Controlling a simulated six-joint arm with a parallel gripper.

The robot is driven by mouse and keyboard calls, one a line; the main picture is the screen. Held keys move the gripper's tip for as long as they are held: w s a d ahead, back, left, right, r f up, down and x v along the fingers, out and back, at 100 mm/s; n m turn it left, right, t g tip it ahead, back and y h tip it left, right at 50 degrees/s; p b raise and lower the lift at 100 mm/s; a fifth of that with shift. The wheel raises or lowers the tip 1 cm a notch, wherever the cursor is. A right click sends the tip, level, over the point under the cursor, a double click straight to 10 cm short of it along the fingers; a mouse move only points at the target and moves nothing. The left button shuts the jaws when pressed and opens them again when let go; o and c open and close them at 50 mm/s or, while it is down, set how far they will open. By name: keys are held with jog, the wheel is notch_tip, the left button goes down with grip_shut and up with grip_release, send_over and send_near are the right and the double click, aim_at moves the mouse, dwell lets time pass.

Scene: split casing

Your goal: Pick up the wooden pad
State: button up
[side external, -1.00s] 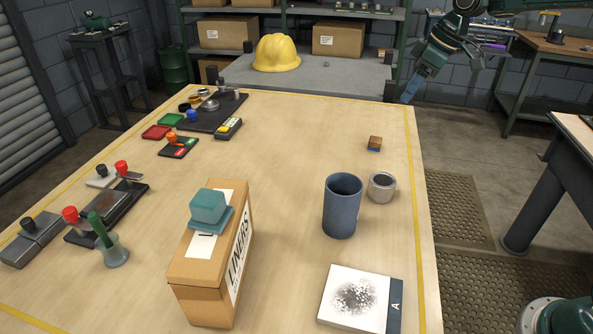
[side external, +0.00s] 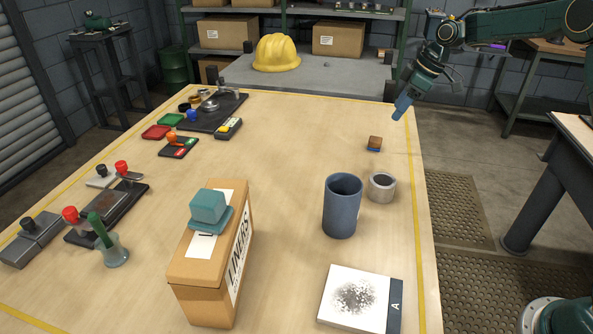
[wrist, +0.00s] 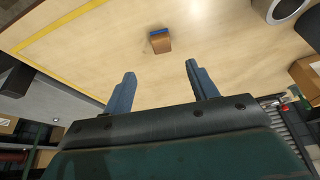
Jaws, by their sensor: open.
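The wooden pad (side external: 375,142) is a small brown block with a blue underside, lying on the right part of the table. It also shows in the wrist view (wrist: 160,41), beyond the fingertips and between their lines. My gripper (side external: 402,108) is above the far right edge of the table, behind the pad and a little to its right. In the wrist view my gripper (wrist: 161,70) has its two blue fingers wide apart with nothing between them. It does not touch the pad.
A grey roll (side external: 381,187) and a dark blue cup (side external: 342,206) stand in front of the pad. A cardboard box labelled LINERS (side external: 209,270) bears a teal block (side external: 208,207). A white board marked A (side external: 355,298) lies at the front. The table around the pad is clear.

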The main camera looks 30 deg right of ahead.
send_over(376, 139)
jog(key=s+d, duration=0.2)
notch_tip(376, 139, down, 6)
jog(key=shift+w+r, duration=0.1)
jog(key=shift+r, duration=0.15)
jog(key=shift+f, duration=0.1)
jog(key=shift+a+x, duration=0.2)
jog(key=shift+x, duration=2.3)
jog(key=shift+c, duration=0.2)
jog(key=c, duration=1)
